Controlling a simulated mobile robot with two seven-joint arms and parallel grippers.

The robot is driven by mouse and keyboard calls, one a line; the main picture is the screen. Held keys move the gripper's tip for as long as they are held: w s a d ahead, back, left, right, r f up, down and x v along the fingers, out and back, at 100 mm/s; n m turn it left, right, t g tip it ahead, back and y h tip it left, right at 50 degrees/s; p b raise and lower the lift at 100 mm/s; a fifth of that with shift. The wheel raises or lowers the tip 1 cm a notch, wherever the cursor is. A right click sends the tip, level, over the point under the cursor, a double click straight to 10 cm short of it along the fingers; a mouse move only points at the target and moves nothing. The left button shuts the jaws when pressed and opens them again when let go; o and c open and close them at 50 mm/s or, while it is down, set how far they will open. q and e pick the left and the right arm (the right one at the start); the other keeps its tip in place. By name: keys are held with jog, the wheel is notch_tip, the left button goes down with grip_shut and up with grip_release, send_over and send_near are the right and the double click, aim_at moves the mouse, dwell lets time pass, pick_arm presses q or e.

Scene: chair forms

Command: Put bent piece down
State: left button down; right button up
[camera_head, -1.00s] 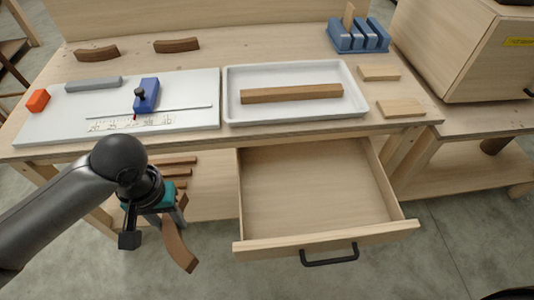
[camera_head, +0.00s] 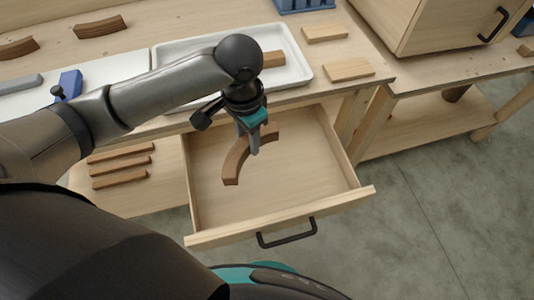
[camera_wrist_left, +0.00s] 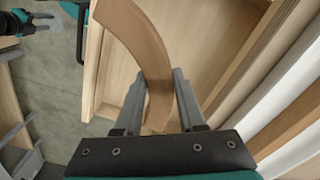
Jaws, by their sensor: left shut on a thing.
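The bent piece is a curved brown wooden strip (camera_head: 235,162), also large in the left wrist view (camera_wrist_left: 145,45). My left gripper (camera_head: 254,148) is shut on it, with a finger on each side in the left wrist view (camera_wrist_left: 158,100). It holds the piece over the open drawer (camera_head: 300,185); I cannot tell whether the piece touches the drawer floor. The drawer otherwise looks empty. In the head view the gripper and wrist hide part of the piece. My right gripper is not clearly seen in the head view; a gripper (camera_wrist_left: 18,22) shows at the left wrist view's upper left corner, its jaw state unclear.
A white tray (camera_head: 300,72) with a straight wooden bar (camera_head: 273,59) stands on the bench above the drawer, partly behind my arm. Several brown strips (camera_head: 121,165) lie on the shelf left of the drawer. Two curved pieces (camera_head: 101,27) lie at the back left. Two flat blocks (camera_head: 348,69) lie right of the tray.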

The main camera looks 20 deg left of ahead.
pick_arm(q)
jog(key=m, duration=0.1)
jog(key=w+m, duration=0.2)
jog(key=shift+w+d+r, duration=0.15)
jog(key=shift+d+r, duration=0.1)
jog(key=shift+d, duration=0.15)
jog(key=m, duration=0.1)
jog(key=w+m, duration=0.1)
jog(key=m, duration=0.2)
jog(key=shift+w+d+r+b, duration=0.2)
jog(key=shift+w+r+b, duration=0.1)
jog(key=shift+w, duration=0.05)
jog(key=b, duration=0.5)
send_over(262, 171)
notch_tip(262, 171, down, 15)
jog(key=shift+f, duration=0.65)
notch_tip(262, 171, down, 4)
jog(key=shift+r+b, duration=0.1)
jog(key=shift+b, duration=0.8)
pick_arm(e)
jog(key=w+d+f, duration=0.2)
jog(key=w+f, duration=0.1)
jog(key=f, duration=0.4)
jog(key=shift+t, duration=0.3)
